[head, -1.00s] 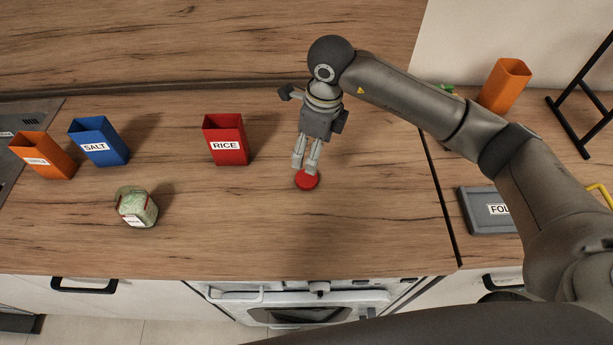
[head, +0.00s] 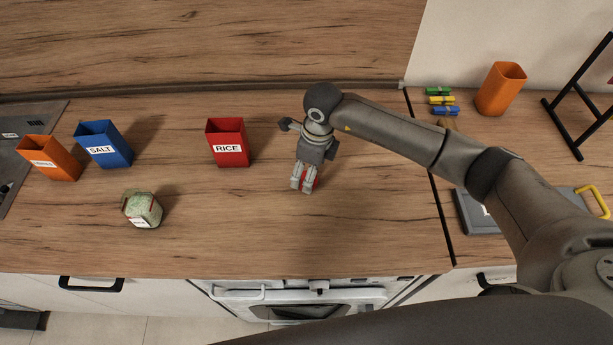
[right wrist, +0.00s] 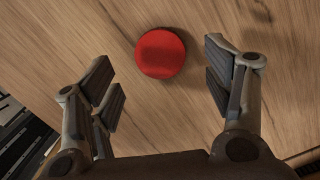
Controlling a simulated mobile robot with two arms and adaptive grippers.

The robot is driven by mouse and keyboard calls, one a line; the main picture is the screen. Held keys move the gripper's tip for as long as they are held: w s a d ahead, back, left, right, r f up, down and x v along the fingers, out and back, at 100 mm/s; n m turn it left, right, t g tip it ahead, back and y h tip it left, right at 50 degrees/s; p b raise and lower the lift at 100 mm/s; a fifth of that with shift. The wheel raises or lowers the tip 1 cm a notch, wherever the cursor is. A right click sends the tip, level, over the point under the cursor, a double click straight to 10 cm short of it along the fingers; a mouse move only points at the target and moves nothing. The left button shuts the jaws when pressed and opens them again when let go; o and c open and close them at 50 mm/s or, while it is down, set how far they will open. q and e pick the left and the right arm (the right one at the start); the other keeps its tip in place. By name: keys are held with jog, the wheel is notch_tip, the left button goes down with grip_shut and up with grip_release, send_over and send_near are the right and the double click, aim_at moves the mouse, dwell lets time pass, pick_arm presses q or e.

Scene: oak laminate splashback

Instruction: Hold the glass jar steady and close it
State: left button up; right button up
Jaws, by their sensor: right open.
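The glass jar (head: 142,210) stands on the counter at the left, with a pale green content and a white label, and no lid on it. A round red lid (right wrist: 160,53) lies flat on the wood in the right wrist view. In the head view the lid (head: 311,181) is partly hidden by my right gripper (head: 304,187). My right gripper's fingers (right wrist: 162,88) are open, spread to both sides of the lid and not visibly touching it. My left gripper is not in view.
Red RICE (head: 227,143), blue SALT (head: 104,145) and orange (head: 50,158) containers stand behind the jar. Counter between jar and lid is clear.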

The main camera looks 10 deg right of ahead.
notch_tip(320, 180, down, 2)
jog(key=shift+a+f+p, duration=0.1)
jog(key=shift+p, duration=0.35)
jog(key=shift+w+f, duration=0.1)
jog(key=shift+f, duration=0.5)
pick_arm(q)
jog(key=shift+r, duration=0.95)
pick_arm(e)
jog(key=c, duration=0.9)
jog(key=shift+r, duration=0.1)
jog(key=shift+c, duration=0.2)
